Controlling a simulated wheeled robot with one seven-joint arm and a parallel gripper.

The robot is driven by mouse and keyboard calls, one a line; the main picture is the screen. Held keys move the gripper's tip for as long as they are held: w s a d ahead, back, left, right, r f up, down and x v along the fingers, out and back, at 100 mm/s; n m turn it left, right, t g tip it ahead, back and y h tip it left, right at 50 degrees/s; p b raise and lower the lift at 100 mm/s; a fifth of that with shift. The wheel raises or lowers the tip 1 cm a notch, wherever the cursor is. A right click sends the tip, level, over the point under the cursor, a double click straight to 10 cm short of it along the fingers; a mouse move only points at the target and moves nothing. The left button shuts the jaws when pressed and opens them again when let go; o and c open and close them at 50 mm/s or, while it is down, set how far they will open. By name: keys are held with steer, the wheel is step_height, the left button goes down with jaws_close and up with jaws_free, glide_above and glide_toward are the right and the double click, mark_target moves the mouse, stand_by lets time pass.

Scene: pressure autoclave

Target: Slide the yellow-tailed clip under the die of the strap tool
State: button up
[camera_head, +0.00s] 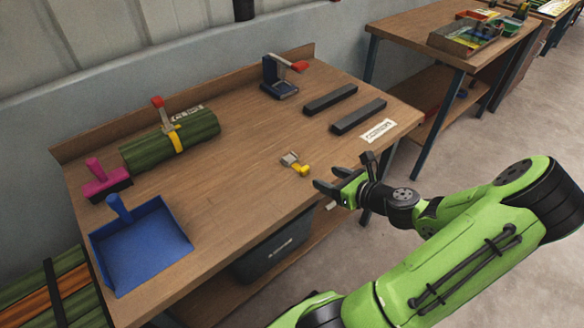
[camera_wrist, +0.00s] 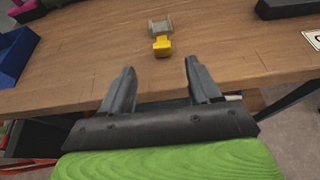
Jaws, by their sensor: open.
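The clip (camera_head: 292,160) lies flat on the workbench near its front edge, a grey metal part with a yellow tail toward my gripper. In the wrist view the clip (camera_wrist: 161,27) is ahead, its yellow tail nearest. My gripper (camera_head: 328,180) is open and empty at the bench's front edge, apart from the clip; its fingers (camera_wrist: 158,68) straddle the clip's line. A blue-based tool with a red lever (camera_head: 280,82) stands at the back. Another red-handled grey tool (camera_head: 165,117) sits on a yellow strap around a green bundle. I cannot tell which is the strap tool; no die is distinguishable.
Two dark bars (camera_head: 358,116) and a white label (camera_head: 379,131) lie on the right of the bench (camera_head: 235,165). A pink-handled brush (camera_head: 107,182) and blue dustpan (camera_head: 140,245) lie at left. The middle is clear. A dark bin (camera_head: 272,255) is below.

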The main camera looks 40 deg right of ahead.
mark_target(306, 169)
steer(key=b+x, duration=0.1)
steer(key=x, duration=0.2)
steer(key=b+x, duration=0.1)
steer(key=x, duration=0.2)
steer(key=b+x, duration=0.1)
steer(key=x, duration=0.3)
steer(key=shift+s+d+f+b, duration=0.15)
steer(key=shift+s+f+b, duration=0.05)
steer(key=shift+f+b, duration=0.15)
steer(key=shift+r, duration=0.1)
steer(key=c, duration=1.1)
steer(key=shift+r, duration=0.15)
steer(key=shift+c, duration=0.2)
